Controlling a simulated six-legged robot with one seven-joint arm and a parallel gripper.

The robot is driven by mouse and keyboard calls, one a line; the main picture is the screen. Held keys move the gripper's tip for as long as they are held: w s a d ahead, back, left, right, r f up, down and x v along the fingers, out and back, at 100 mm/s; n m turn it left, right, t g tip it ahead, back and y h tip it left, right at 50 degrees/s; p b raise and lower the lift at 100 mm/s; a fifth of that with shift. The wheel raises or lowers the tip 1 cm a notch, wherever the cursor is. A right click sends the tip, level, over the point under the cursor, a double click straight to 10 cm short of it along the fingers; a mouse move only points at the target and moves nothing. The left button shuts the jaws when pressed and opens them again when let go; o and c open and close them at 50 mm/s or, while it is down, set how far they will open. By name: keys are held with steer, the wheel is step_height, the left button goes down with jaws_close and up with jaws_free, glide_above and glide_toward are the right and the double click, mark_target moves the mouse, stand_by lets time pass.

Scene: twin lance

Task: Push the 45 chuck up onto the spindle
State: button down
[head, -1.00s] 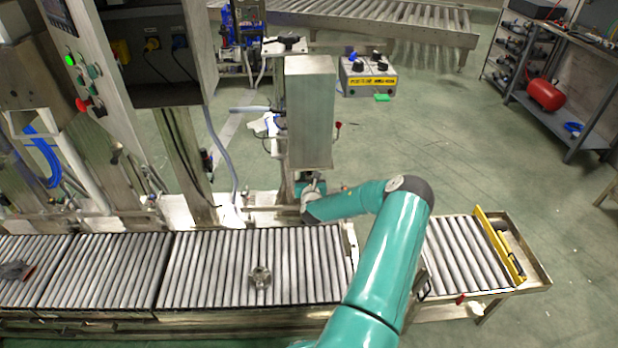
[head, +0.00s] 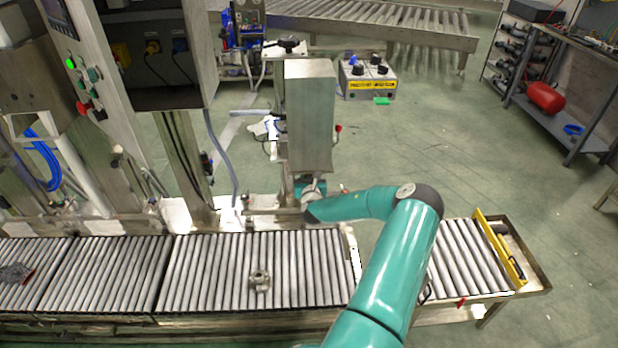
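My teal arm reaches across the roller conveyor to the foot of an upright grey steel housing (head: 310,115). My gripper (head: 309,190) is small and mostly hidden just under the housing, so its fingers cannot be made out. I cannot see whether it holds a chuck. The spindle is not clearly visible; the area under the housing is hidden by the housing and my wrist. A small metal chuck-like piece (head: 260,281) lies on the rollers, apart from my arm. I cannot tell its size marking.
The roller conveyor (head: 205,270) runs along the front, with a yellow stop bar (head: 500,247) at its right end. A dark object (head: 16,273) lies at its far left. A control cabinet (head: 100,80) stands left. A box with knobs (head: 368,78) sits on the open floor behind.

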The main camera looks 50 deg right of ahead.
steer(key=shift+r, duration=0.7)
steer(key=c, duration=0.9)
jaws_free()
steer(key=shift+f, duration=0.1)
steer(key=shift+s, duration=0.1)
steer(key=v, duration=1.3)
steer(key=shift+s+a+r, duration=0.2)
steer(key=shift+s+a, duration=0.05)
